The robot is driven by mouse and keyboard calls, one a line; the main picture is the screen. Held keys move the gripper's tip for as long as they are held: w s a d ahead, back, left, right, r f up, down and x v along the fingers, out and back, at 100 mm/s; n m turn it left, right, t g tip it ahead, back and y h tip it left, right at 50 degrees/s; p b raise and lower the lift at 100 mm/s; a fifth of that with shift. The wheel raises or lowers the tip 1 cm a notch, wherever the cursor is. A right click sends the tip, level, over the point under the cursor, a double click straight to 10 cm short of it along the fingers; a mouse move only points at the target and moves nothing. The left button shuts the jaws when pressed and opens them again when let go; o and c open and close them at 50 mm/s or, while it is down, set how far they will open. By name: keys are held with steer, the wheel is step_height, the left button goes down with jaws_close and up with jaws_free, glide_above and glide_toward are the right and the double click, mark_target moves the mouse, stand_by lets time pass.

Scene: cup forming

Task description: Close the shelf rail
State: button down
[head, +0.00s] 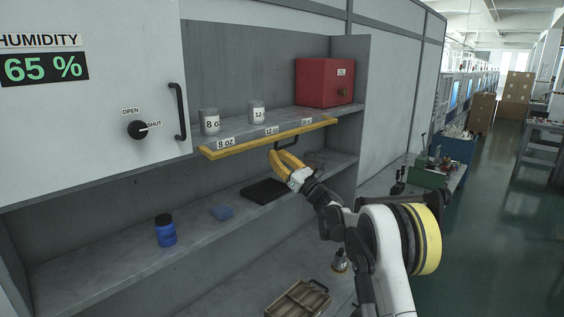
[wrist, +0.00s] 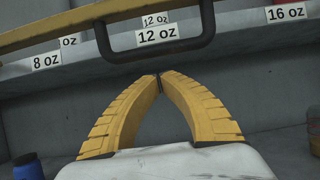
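The yellow shelf rail (head: 240,147) runs along the front of the upper shelf in the head view. It also crosses the top left of the wrist view (wrist: 60,30). A dark U-shaped handle (head: 292,144) hangs from the rail and spans the upper wrist view (wrist: 190,49). My gripper (head: 273,154) has yellow fingers and is just below the handle. In the wrist view my fingertips (wrist: 158,76) meet, with nothing seen between them, just under the handle's lower bar. Whether they touch the bar is unclear.
Cups labelled 8 oz (head: 209,122) and 12 oz (head: 257,112) and a red box (head: 323,83) stand on the upper shelf. A crate (head: 298,301) sits below.

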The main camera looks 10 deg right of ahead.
steer(key=shift+s+d+r, duration=0.35)
steer(key=shift+s+d, duration=0.15)
steer(key=shift+s, duration=0.1)
steer(key=shift+s+d+r, duration=0.3)
steer(key=shift+s+d, duration=0.2)
steer(key=shift+s, duration=0.1)
steer(key=shift+s+d+r, duration=0.1)
